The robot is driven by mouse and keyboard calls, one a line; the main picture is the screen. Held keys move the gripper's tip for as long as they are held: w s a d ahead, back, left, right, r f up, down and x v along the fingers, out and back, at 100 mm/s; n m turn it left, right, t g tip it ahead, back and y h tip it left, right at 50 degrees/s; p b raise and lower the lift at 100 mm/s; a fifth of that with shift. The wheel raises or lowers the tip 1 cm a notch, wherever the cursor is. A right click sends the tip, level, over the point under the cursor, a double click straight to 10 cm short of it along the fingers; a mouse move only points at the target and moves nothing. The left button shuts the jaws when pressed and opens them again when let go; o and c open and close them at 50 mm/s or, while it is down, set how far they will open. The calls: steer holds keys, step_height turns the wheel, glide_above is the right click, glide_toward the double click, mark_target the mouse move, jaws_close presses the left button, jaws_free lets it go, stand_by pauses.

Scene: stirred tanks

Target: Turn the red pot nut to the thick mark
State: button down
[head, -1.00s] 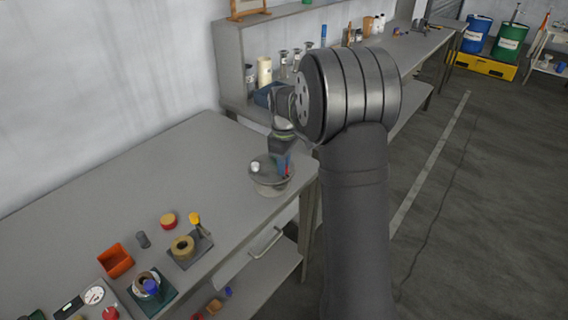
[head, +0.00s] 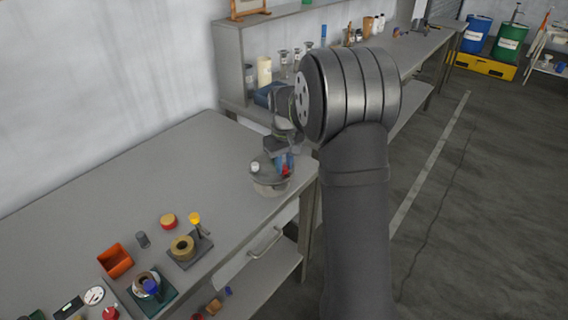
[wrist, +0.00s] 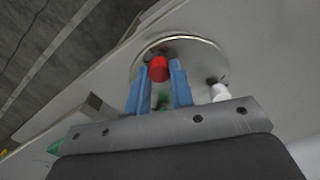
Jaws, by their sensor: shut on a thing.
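The red pot nut (wrist: 159,69) sits on the round grey pot lid (wrist: 205,52), between the two blue fingers of my gripper (wrist: 161,64) in the wrist view. My gripper is shut on it. In the head view the pot (head: 270,189) stands near the table's right end, and the gripper (head: 281,163) reaches down onto it, with a bit of red showing at the fingertips. A white knob (wrist: 219,92) is on the lid to the right, and something green (wrist: 163,102) shows between the fingers. I cannot make out the thick mark.
The grey table (head: 130,185) is clear left of the pot. A shelved bench (head: 232,60) stands behind.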

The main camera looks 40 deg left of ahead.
mark_target(284, 166)
steer(key=m, duration=0.4)
steer(key=shift+r+m, duration=0.1)
steer(key=shift+m, duration=0.3)
stand_by(0.4)
steer(key=c, duration=1.3)
jaws_free()
steer(key=shift+o, duration=0.2)
step_height(284, 166, up, 17)
steer(key=shift+r, duration=0.2)
steer(key=shift+f, duration=0.1)
step_height(284, 166, down, 17)
steer(key=shift+f, duration=0.2)
steer(key=shift+r, duration=0.15)
